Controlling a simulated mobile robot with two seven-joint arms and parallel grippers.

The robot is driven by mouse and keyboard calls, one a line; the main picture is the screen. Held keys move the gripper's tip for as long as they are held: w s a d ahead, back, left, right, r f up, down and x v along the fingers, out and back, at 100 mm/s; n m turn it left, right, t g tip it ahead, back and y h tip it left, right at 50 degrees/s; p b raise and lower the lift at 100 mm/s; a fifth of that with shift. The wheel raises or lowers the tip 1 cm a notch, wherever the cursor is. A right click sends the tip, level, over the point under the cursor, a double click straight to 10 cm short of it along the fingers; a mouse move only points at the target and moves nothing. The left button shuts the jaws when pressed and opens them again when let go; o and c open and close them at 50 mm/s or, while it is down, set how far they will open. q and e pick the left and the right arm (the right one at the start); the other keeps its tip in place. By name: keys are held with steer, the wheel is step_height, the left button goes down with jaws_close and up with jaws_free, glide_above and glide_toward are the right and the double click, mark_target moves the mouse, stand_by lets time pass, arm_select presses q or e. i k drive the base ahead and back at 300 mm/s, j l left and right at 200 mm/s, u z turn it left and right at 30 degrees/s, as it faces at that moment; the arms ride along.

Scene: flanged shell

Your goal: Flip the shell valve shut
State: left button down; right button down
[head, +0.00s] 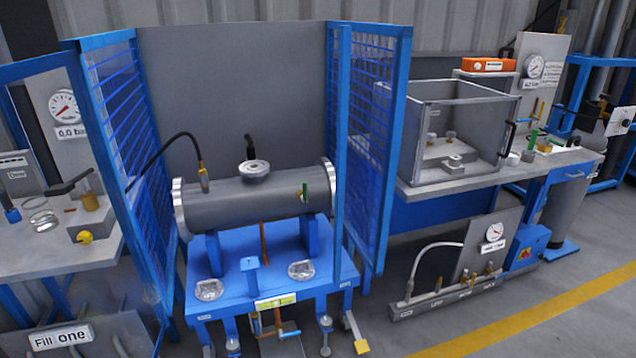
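The grey flanged shell (245,212) lies horizontally on a blue stand (232,268) inside an open-fronted blue mesh enclosure. A small valve with a green upright lever (305,189) sits on the front of the shell near its right end. A short flanged neck (255,169) rises from the top of the shell, with a black handle-like part (250,147) above it. A black hose (160,148) runs to a brass fitting (203,176) at the shell's upper left. Neither of my grippers is in view.
Mesh side panels (122,115) and (370,150) flank the shell; the front is open. Below are round clear-topped fittings (209,289) and pipework (278,325). A left bench (60,245) and a right bench with a clear box (460,130) stand beside.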

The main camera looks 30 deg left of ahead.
mark_target(303, 197)
steer(key=i+j, duration=0.85)
steer(key=j, duration=0.15)
steer(key=i+j, duration=0.2)
steer(key=j+z, duration=0.05)
steer(key=j, duration=0.05)
